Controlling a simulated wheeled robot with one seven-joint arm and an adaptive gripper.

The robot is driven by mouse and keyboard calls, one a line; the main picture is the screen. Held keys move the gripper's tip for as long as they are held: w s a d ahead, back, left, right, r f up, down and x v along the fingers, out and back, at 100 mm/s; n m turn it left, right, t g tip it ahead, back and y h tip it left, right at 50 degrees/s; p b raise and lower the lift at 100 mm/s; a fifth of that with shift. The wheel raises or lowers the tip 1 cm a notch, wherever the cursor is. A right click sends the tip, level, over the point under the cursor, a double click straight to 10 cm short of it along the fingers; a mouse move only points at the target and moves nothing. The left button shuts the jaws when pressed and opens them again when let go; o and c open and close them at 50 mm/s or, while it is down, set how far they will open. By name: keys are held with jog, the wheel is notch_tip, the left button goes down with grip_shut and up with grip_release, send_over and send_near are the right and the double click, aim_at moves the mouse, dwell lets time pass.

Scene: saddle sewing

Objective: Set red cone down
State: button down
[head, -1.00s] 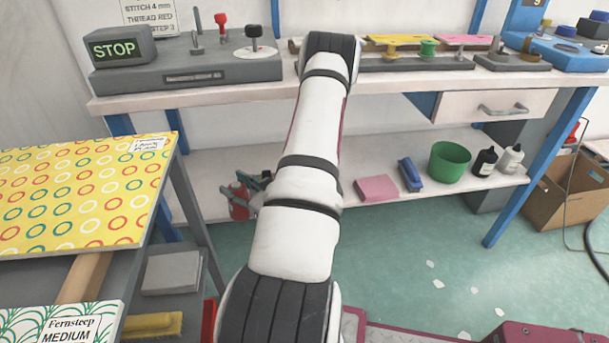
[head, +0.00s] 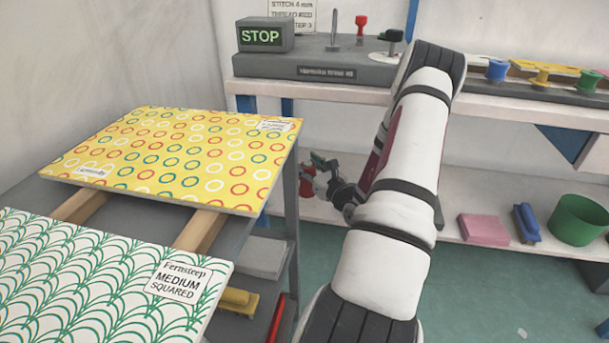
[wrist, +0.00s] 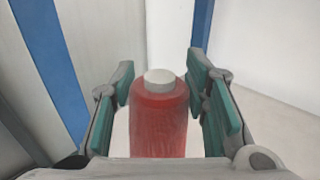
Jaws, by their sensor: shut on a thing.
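My gripper (wrist: 160,90) is shut on the red cone (wrist: 158,118), which has a pale top, in the wrist view. The green finger pads are on either side of it, and its lower end is hidden. In the head view my gripper (head: 322,180) shows small to the left of my arm, with the red cone (head: 307,182) at its far left side. They are in front of the lower shelf, close to the right side of the sample stand. I cannot tell whether the cone touches any surface.
The lower shelf (head: 480,180) holds a pink block (head: 483,229), a blue tool (head: 526,223) and a green bowl (head: 577,220). A yellow ring-patterned board (head: 170,150) and a green-patterned board (head: 90,270) lie at left. The bench with the STOP display (head: 262,36) is above.

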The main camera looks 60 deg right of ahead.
jog(key=shift+d+b+x, duration=0.25)
jog(key=shift+b+x, duration=0.1)
jog(key=shift+x, duration=1)
jog(key=shift+f+b, duration=1.15)
jog(key=shift+f, duration=0.7)
jog(key=shift+f, duration=0.15)
jog(key=c, duration=0.9)
grip_release()
jog(key=shift+s, duration=0.15)
jog(key=p+v, duration=0.3)
jog(key=v, duration=0.8)
jog(key=shift+s+a+p, duration=0.25)
jog(key=shift+s+p, duration=0.05)
jog(key=shift+s, duration=0.05)
